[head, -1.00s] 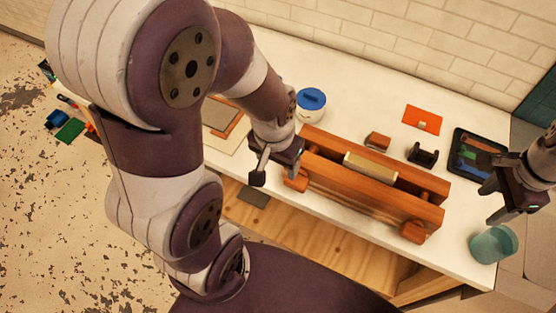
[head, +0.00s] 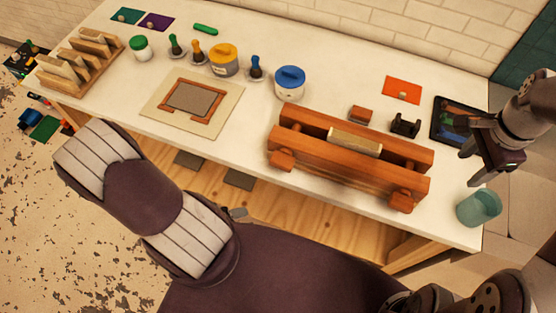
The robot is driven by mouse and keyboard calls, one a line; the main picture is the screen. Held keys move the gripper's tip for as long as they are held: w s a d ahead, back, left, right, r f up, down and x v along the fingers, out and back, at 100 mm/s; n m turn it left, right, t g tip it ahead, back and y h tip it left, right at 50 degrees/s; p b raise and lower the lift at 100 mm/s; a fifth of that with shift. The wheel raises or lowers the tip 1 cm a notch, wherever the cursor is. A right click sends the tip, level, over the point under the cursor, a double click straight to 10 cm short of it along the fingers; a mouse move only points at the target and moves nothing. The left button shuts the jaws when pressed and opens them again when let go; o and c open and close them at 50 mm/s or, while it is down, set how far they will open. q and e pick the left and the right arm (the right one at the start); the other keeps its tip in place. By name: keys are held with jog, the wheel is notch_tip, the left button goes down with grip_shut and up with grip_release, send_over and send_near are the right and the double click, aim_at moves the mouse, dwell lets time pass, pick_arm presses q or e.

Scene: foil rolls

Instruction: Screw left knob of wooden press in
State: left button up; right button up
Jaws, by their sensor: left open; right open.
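The wooden press (head: 345,175) lies on the white bench, made of two long reddish-brown beams with a pale block (head: 354,141) between them. Its left knob (head: 283,160) is on the front beam's left end, and the right knob (head: 403,200) is on its right end. No gripper touches either knob. My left gripper (head: 239,213) is low, below and left of the press; only a small grey part shows beyond my arm, and it is open. My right gripper (head: 478,168) is open and empty, to the right of the press, above the bench's right end.
A teal cup (head: 479,208) stands at the bench's right front corner. A black tray (head: 458,122), a black holder (head: 405,125) and an orange card (head: 402,90) lie behind the press. A blue-lidded jar (head: 289,84) and a framed mat (head: 192,102) are to the left.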

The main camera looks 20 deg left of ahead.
aim_at(277, 167)
pick_arm(q)
jog(key=w+d+r+n+t+h, duration=0.35)
jog(key=w+r+t, duration=0.35)
jog(key=r+t, duration=0.3)
jog(key=shift+m+g+y, duration=0.25)
jog(key=shift+g+y, duration=0.3)
jog(key=shift+g, duration=0.15)
jog(key=x, duration=0.6)
jog(key=r+x, duration=0.1)
jog(key=x, duration=0.3)
jog(key=shift+d, duration=0.35)
jog(key=shift+w+d, duration=0.2)
jog(key=shift+w, duration=0.1)
pick_arm(e)
jog(key=shift+d+f, duration=0.1)
jog(key=shift+d, duration=0.45)
pick_arm(q)
jog(key=c, duration=0.9)
jog(key=shift+o, duration=0.2)
jog(key=shift+m, duration=0.3)
